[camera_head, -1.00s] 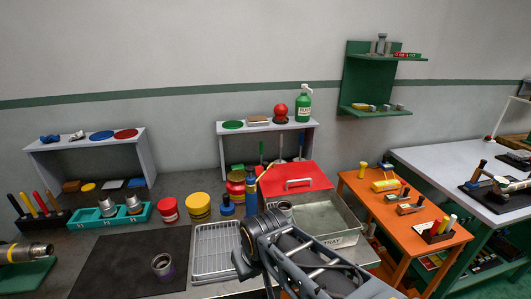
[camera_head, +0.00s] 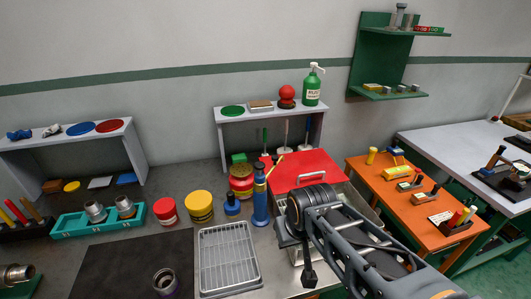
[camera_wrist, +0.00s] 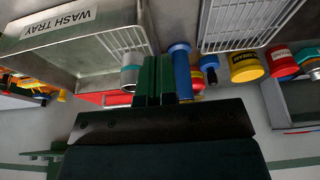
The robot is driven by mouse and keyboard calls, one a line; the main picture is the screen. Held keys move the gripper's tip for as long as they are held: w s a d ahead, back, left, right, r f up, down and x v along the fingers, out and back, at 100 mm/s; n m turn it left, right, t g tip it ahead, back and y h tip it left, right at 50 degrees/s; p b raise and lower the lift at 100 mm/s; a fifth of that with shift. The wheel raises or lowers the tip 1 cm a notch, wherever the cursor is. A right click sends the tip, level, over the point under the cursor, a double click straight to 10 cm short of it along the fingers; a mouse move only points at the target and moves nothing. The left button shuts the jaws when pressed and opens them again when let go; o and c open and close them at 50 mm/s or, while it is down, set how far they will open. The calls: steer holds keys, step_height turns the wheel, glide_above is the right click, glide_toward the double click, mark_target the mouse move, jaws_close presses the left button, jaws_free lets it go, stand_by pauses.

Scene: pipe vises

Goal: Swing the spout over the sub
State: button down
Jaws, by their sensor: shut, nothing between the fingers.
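Another metal piece with a purple band (camera_head: 165,283) sits on the black mat.
The wash tray (camera_wrist: 55,45) has raised walls. A wire rack (camera_head: 228,255) lies to its left; a red lid (camera_head: 303,170) stands behind. Yellow (camera_head: 199,207) and red cans (camera_head: 165,212) and a small blue bottle (camera_head: 232,204) crowd the bench. The black mat (camera_head: 110,265) is mostly clear.

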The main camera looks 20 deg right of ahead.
steer(key=w+a+r+m+h+p, duration=0.1)
steer(key=w+r+p, duration=0.1)
steer(key=w+r, duration=0.2)
steer(key=w+a+r+m+g+h+p, duration=0.1)
steer(key=w+a+r+h+p, duration=0.1)
steer(key=w+r, duration=0.3)
steer(key=w+a+r+m+g+h+p, duration=0.1)
steer(key=w+r, duration=0.3)
steer(key=w, duration=0.7)
steer(key=shift+w+a+r+m+p, duration=0.25)
steer(key=shift+r+m+p, duration=0.15)
steer(key=shift+p, duration=0.45)
steer(key=w+a+r+m+h+p, duration=0.1)
steer(key=w+a+m+h+p, duration=0.1)
steer(key=w+a, duration=0.2)
steer(key=w, duration=0.3)
steer(key=shift+a+m+h, duration=0.2)
steer(key=shift+m+h, duration=0.2)
steer(key=shift+r, duration=0.1)
